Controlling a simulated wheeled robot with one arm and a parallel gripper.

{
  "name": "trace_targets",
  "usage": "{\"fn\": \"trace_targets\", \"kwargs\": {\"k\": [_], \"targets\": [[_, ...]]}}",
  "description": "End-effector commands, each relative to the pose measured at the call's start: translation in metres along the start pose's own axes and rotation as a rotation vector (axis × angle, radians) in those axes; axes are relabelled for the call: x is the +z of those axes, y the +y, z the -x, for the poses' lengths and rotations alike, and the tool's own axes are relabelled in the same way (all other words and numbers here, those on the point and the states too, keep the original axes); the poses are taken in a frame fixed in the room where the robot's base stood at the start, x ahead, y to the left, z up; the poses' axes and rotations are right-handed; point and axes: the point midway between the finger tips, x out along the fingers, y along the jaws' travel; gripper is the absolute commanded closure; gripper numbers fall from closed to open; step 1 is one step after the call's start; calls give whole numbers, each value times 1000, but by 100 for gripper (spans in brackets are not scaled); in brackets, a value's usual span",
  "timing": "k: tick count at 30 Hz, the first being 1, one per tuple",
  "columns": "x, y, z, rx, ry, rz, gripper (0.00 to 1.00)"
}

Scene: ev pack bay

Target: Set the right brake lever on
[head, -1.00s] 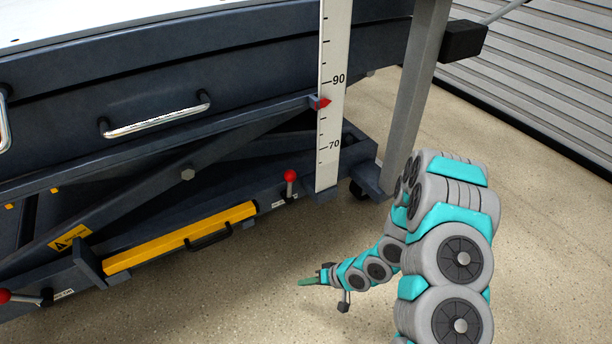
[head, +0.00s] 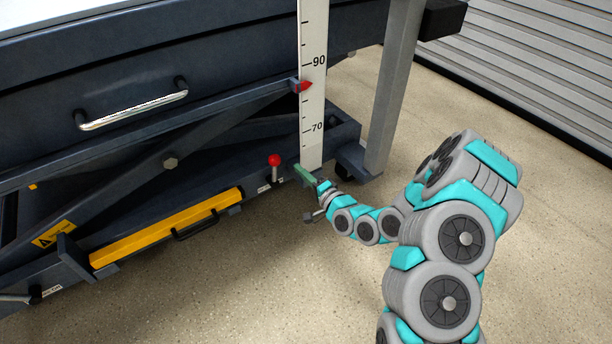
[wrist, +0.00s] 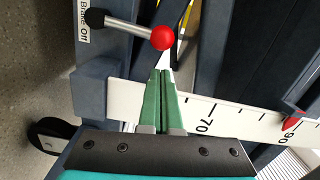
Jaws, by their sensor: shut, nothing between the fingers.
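The right brake lever (head: 274,161) has a red ball knob on a short metal shaft and stands up from the lower frame of the lift table. In the wrist view the red knob (wrist: 162,38) is just beyond the fingertips, and the shaft runs left to a black pivot beside a label (wrist: 84,22) reading "Brake Off". My gripper (head: 298,169) is just right of the knob in the head view. Its green fingers (wrist: 163,74) are shut together and empty. A small gap seems to separate the tips from the knob, but contact is hard to judge.
A white height scale (head: 312,100) with a red pointer (head: 304,86) stands close behind my gripper. A yellow bar (head: 165,228) with a black handle lies along the frame to the left. A grey post (head: 392,90) rises at the right. The floor in front is clear.

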Motion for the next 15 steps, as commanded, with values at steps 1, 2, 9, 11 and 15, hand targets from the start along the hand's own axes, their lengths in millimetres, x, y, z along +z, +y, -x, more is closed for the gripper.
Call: {"fn": "trace_targets", "kwargs": {"k": [1,2,9,11,15], "targets": [[1,-1,-7,-2,-1,0,100],[1,-1,-11,-2,0,0,100],[1,0,-38,-2,-1,1,100],[1,0,-44,0,-2,1,100],[1,0,-53,0,-2,2,100]]}}
